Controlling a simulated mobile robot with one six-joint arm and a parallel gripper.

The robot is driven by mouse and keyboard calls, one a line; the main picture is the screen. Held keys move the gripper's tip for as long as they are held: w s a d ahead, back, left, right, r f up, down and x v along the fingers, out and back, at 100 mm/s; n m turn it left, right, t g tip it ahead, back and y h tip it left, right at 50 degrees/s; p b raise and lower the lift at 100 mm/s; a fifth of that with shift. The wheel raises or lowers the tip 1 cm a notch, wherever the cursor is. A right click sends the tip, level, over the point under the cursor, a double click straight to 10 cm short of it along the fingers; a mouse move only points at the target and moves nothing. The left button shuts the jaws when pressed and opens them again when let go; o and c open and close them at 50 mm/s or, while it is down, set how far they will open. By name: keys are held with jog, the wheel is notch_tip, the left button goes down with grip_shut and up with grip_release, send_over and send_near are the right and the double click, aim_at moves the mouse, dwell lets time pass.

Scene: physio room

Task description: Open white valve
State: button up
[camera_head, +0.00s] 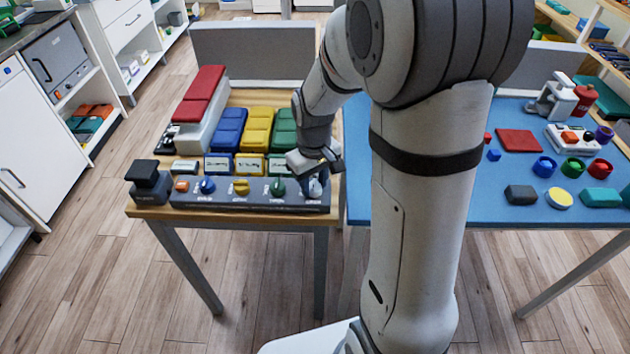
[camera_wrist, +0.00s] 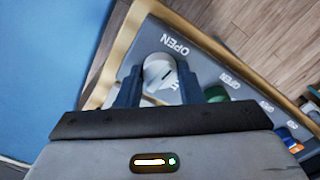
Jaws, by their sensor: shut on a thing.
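The white valve (camera_wrist: 159,73) is a round knob with a raised bar, on a dark grey panel with "OPEN" printed beside it. In the head view the white valve (camera_head: 315,188) is at the right end of the panel (camera_head: 240,201), mostly covered by my gripper. My gripper (camera_head: 318,172) reaches down over it from above. In the wrist view my gripper (camera_wrist: 163,88) has one finger on each side of the knob, shut on it. The lower part of the printing near the knob is hidden by the gripper.
On the same panel are a green valve (camera_head: 277,187), a yellow valve (camera_head: 240,187) and a blue valve (camera_head: 207,186) to the left. Coloured blocks stand behind them. A blue table (camera_head: 460,200) with small objects adjoins on the right.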

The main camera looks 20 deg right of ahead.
aim_at(314, 184)
jog(key=shift+n, duration=0.7)
jog(key=o, duration=1)
jog(key=shift+c, duration=0.2)
jog(key=shift+r, duration=0.1)
notch_tip(314, 184, up, 8)
jog(key=shift+f+p, duration=0.2)
jog(key=shift+p, duration=0.15)
